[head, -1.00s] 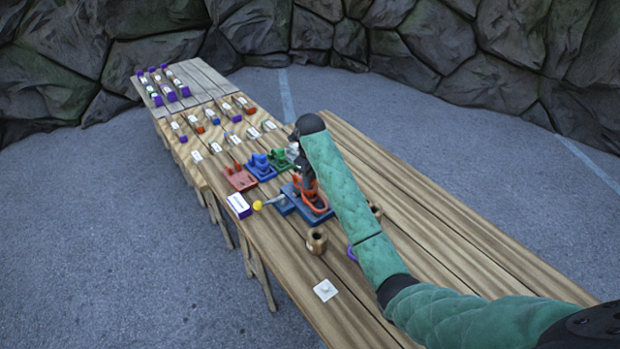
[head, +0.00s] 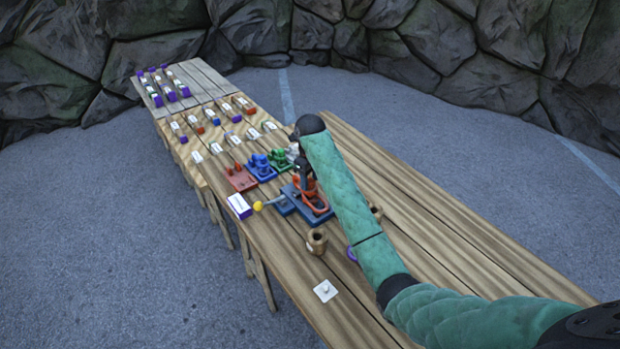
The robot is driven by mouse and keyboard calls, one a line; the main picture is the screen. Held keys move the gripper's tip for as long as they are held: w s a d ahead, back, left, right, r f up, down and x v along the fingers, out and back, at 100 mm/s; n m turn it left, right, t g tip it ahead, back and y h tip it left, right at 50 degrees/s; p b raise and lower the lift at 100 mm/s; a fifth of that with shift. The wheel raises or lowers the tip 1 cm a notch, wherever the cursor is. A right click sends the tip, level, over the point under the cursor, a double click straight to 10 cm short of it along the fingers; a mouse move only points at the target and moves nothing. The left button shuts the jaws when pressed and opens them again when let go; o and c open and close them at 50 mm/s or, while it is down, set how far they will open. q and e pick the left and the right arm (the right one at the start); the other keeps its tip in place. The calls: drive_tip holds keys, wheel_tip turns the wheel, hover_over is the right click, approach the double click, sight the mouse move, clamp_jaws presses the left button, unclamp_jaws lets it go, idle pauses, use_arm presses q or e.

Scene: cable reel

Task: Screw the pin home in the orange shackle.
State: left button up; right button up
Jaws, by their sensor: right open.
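The orange shackle (head: 317,204) stands on a blue fixture (head: 291,203) near the middle of the wooden table. My right arm comes in from the lower right and reaches over the table. My right gripper (head: 304,172) is at the shackle's upper end, pointing down, and is open. The gripper and forearm cover part of the shackle. The pin is too small and too hidden to make out, so I cannot tell how far in it is. My left gripper is not in view.
A yellow-knobbed lever (head: 258,206) sticks out left of the fixture, beside a white and purple box (head: 239,206). Red (head: 240,178), blue (head: 261,167) and green (head: 280,159) fixtures stand behind. A wooden cup (head: 317,241) and a white plate (head: 325,291) are in front.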

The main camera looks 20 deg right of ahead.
drive_tip(key=shift+r+p, duration=1.15)
drive_tip(key=shift+p, duration=0.2)
drive_tip(key=shift+r+p, duration=0.4)
drive_tip(key=shift+r, duration=0.6)
